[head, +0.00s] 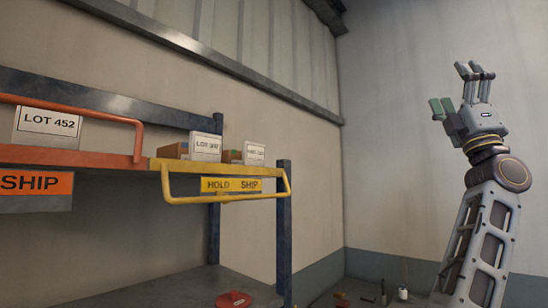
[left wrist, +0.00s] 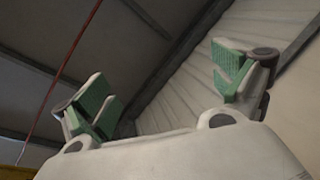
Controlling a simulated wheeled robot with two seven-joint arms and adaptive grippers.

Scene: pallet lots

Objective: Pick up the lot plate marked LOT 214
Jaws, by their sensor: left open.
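My left gripper (head: 456,88) is raised at the right of the head view, pointing up, open and empty. Its two green-padded fingers stand apart in the left wrist view (left wrist: 165,82), with only roof and wall beyond. A white plate marked LOT 452 (head: 49,122) stands on the rack at the left. Two more white plates, the nearer one (head: 206,145) and the farther one (head: 254,153), stand on the shelf to its right; their numbers are too small to read surely. I cannot make out LOT 214 on any plate. The gripper is well apart from all of them. My right gripper is not in view.
An orange rail (head: 138,140) and a yellow rail (head: 228,197) run along the shelf front. An orange SHIP sign (head: 36,183) and a yellow HOLD SHIP sign (head: 231,185) hang there. A blue post (head: 284,230) stands at the rack's end. A red disc (head: 233,299) lies below.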

